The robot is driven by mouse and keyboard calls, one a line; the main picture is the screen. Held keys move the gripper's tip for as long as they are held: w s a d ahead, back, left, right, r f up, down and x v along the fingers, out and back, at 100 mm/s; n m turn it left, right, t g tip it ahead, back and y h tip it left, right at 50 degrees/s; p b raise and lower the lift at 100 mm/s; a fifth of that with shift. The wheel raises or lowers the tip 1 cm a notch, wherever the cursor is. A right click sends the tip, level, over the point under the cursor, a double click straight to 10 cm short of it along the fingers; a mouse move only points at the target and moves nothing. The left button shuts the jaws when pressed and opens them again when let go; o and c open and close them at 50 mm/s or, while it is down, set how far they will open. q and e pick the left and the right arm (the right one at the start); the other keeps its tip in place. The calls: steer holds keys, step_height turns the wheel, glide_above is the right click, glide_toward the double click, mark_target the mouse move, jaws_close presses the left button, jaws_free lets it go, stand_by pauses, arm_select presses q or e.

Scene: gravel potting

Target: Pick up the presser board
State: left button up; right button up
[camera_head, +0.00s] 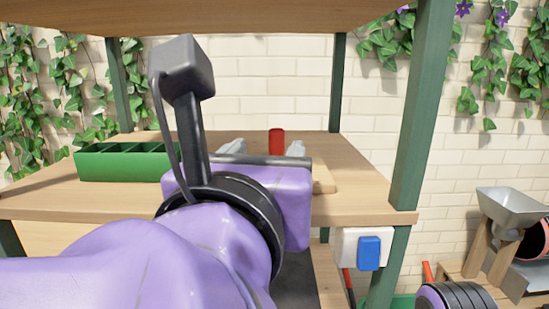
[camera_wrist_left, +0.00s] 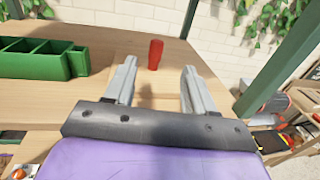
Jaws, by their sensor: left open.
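The presser board is a light wooden board (camera_head: 325,178) with an upright red handle (camera_head: 276,142), on the wooden shelf top. In the left wrist view the red handle (camera_wrist_left: 155,54) stands just beyond and between the fingertips, and the pale board (camera_wrist_left: 152,88) lies beneath the fingers. My left gripper (camera_head: 265,150) is open, its two grey fingers apart and pointing at the handle with nothing between them. It also shows in the left wrist view (camera_wrist_left: 158,72). My purple left arm hides most of the board in the head view. My right gripper is not in view.
A green compartment tray (camera_head: 125,165) sits on the shelf to the left. Green posts (camera_head: 412,120) stand at the shelf corners, and an upper wooden shelf (camera_head: 200,15) hangs above. A metal hopper (camera_head: 513,205) stands at far right. The shelf right of the board is bare.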

mark_target(276, 137)
arm_select(q)
steer(key=w+p, duration=0.1)
steer(key=w, duration=0.2)
steer(key=w+p, duration=0.1)
steer(key=w, duration=0.1)
steer(key=w+d+p, duration=0.1)
steer(key=w+p, duration=0.1)
steer(key=w, duration=0.1)
steer(key=shift+w+f, duration=0.2)
steer(key=shift+w, duration=0.1)
jaws_close()
